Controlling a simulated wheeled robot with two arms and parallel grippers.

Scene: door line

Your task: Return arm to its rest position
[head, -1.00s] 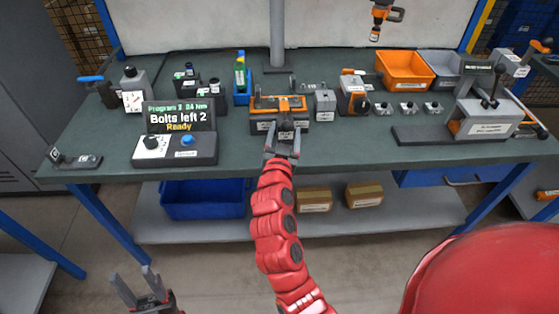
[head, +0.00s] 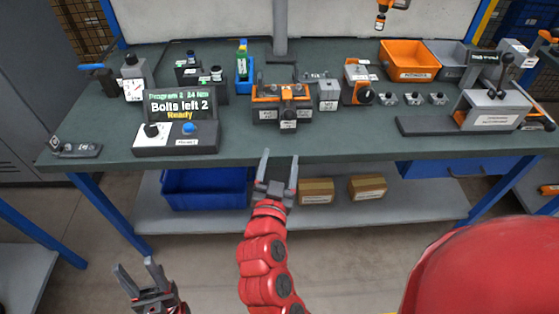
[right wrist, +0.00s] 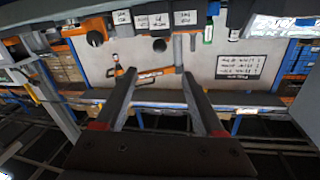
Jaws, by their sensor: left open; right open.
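My right gripper (head: 279,163) is at the end of the red arm in the middle of the head view. It is open and empty, in front of the workbench's front edge and apart from the orange and black clamp fixture (head: 281,103). In the right wrist view its two fingers (right wrist: 158,78) are spread with nothing between them. My left gripper (head: 136,268) is low at the left of the head view, in front of the bench, open and empty.
The green workbench (head: 330,145) spans the view. A control box with a display reading "Bolts left 2 Ready" (head: 178,105) stands at its left. A press (head: 490,108) stands at the right. A lower shelf (head: 400,206) holds a blue bin (head: 205,188) and two cardboard boxes.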

